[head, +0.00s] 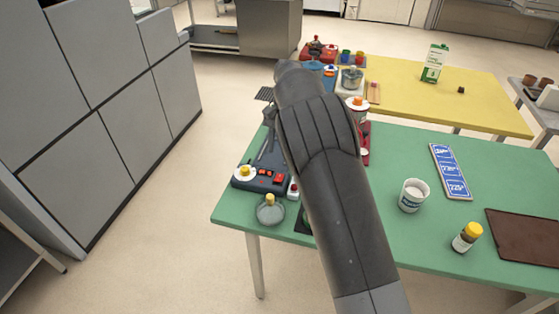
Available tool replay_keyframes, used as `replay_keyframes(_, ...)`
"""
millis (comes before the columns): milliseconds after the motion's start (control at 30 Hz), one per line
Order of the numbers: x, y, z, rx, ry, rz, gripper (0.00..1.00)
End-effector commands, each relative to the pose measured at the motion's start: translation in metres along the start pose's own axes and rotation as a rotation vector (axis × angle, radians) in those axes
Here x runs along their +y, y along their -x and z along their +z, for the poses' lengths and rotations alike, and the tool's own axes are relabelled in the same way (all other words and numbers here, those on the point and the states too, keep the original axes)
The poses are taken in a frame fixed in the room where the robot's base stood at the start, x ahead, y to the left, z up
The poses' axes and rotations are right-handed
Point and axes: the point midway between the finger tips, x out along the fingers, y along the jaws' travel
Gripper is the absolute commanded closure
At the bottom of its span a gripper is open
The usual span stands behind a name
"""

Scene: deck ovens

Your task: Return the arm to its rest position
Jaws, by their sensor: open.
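My dark grey arm reaches up from the bottom middle of the head view and bends near the far end of the green table (400,150). My gripper (266,148) shows small and partly hidden at the left of the arm, pointing down above the table's left part. Its fingers look apart, and I see nothing between them. A dark device with red buttons and a yellow knob (262,180) lies just below the gripper in the picture. I cannot tell the gap between them.
A glass jar (270,210) stands at the table's left corner. A white tub (413,195), a blue sign (451,171), a yellow-capped jar (467,237) and a brown board (525,236) lie right of my arm. A yellow table (430,95) stands behind. Grey cabinets (95,100) stand left, across open floor.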

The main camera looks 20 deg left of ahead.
Motion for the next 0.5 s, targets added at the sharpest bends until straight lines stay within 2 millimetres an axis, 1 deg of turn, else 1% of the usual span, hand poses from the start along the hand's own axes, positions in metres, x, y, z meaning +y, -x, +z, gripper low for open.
replay_keyframes(33, 0.000, 0.006, -0.001, 0.001, 0.001, -0.001, 0.56)
replay_keyframes(100, 0.000, 0.013, 0.000, 0.001, 0.002, 0.000, 0.56)
replay_keyframes(200, 0.000, 0.017, 0.000, 0.000, 0.001, 0.001, 0.56)
replay_keyframes(500, 0.000, 0.018, 0.000, -0.001, 0.001, 0.001, 0.56)
